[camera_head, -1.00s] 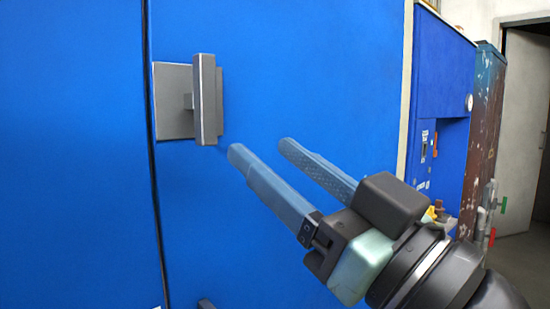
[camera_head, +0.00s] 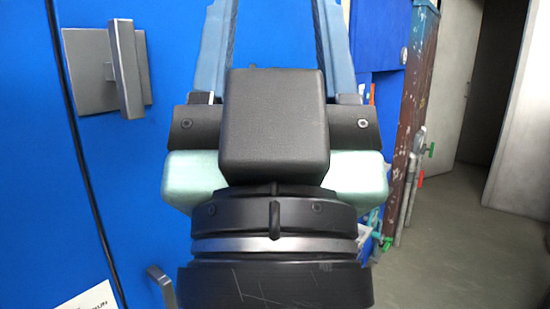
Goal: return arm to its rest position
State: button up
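My gripper (camera_head: 275,15) fills the middle of the head view and points up and away. Its two blue fingers are spread wide apart with nothing seen between them. Their tips run out of the top of the picture. My dark wrist is below, near the camera. Blue doors (camera_head: 178,30) stand behind it. A grey handle (camera_head: 127,70) on a square plate is on the door at upper left, apart from my gripper.
A second grey handle (camera_head: 160,284) and a white label (camera_head: 90,303) show at lower left. A worn brown-and-teal cabinet edge (camera_head: 411,100) stands to the right. Beyond it are open grey floor (camera_head: 465,245) and a pale door (camera_head: 525,130).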

notch_tip(320, 180, up, 16)
jog(key=p, duration=1.4)
jog(key=shift+r, duration=0.15)
